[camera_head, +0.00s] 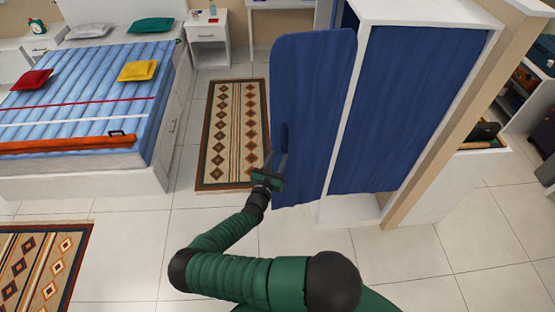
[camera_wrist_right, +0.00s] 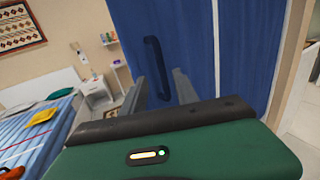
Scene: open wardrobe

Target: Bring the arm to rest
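The wardrobe (camera_head: 400,100) has a white frame and blue panels. Its blue door (camera_head: 312,100) stands open, swung out to the left, with a dark handle (camera_head: 284,136) near its left edge. My right gripper (camera_head: 276,160) is in front of this door, close to the handle. In the right wrist view its two grey fingers (camera_wrist_right: 162,92) are apart, and the handle (camera_wrist_right: 156,68) shows in the gap between them. I cannot tell whether the fingers touch the handle or the door. Nothing is gripped. My left gripper is in neither view.
A bed (camera_head: 95,95) with blue bedding and several cushions stands at the left. A white nightstand (camera_head: 207,38) is at the back. A patterned rug (camera_head: 234,130) lies between bed and door. Tiled floor is free at the front. A shelf unit (camera_head: 525,95) is at the right.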

